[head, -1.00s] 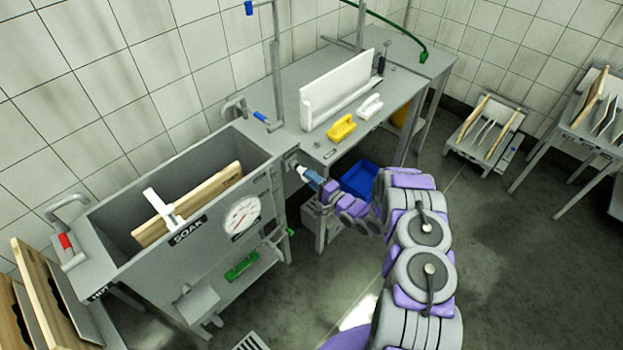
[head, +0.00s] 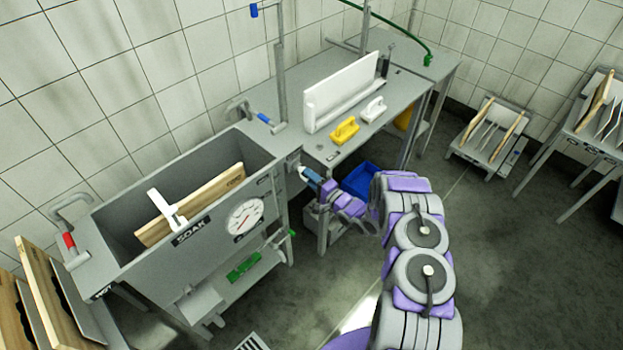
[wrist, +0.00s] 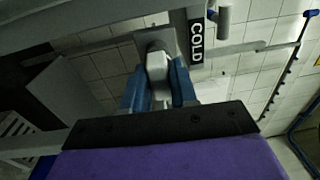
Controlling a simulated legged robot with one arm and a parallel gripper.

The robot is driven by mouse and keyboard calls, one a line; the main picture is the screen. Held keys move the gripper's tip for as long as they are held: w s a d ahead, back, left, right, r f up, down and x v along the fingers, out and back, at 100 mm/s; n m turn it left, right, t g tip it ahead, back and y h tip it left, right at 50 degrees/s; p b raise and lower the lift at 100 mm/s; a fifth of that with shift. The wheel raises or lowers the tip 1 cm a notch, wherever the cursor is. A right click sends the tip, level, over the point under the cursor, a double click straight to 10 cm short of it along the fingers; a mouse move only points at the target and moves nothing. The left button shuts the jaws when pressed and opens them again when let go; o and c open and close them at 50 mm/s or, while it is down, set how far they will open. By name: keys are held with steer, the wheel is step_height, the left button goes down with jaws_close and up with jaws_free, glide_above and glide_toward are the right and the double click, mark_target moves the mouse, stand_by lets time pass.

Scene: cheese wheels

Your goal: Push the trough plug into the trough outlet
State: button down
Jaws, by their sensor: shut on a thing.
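The grey soak trough (head: 275,215) stands at left with a dial and a "SOAK" label on its front. A small grey outlet fitting (head: 293,161) sits at its right end. My gripper (head: 311,176) reaches this fitting from the right. In the wrist view my gripper (wrist: 158,88) has its blue fingers shut on a pale grey plug (wrist: 157,68). The plug's far end meets a darker round collar on a grey plate (wrist: 128,40). How deep the plug sits in the collar is hidden.
A "COLD" label (wrist: 197,42) is close beside the fingers. A blue bin (head: 360,182) is under the bench.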

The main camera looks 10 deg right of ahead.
steer(key=shift+w+a, duration=0.4)
steer(key=shift+w, duration=0.15)
steer(key=c, duration=0.8)
jaws_free()
steer(key=p+v, duration=0.2)
steer(key=v, duration=1.5)
steer(key=shift+d+p, duration=0.2)
steer(key=shift+p, duration=0.1)
